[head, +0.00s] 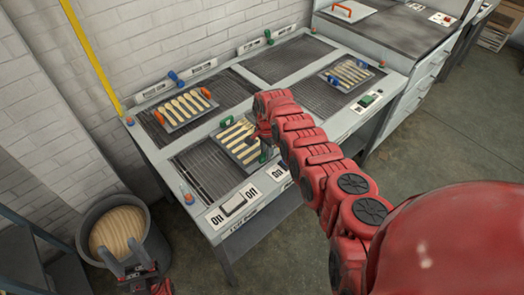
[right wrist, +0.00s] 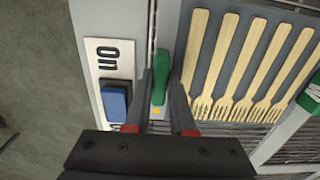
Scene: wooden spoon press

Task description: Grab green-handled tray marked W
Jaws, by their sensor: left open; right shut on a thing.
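The green-handled tray (head: 246,158) is dark grey, holds a row of wooden forks and sits on the press table's front section. Its near green handle (right wrist: 161,72) stands between the fingers of my right gripper (right wrist: 163,78), which is shut on it. The far green handle (right wrist: 313,92) shows at the right edge, with a pale mark I cannot read clearly. In the head view my right arm hides part of the tray. My left gripper (head: 132,262) is open and empty, low at the left in front of the bin.
An orange-handled tray (head: 183,107) and a blue-handled tray (head: 347,76) hold more wooden pieces on the table. A blue switch (right wrist: 115,102) marked "on" lies beside my right gripper. A round bin (head: 88,222) with wooden contents stands left of the table.

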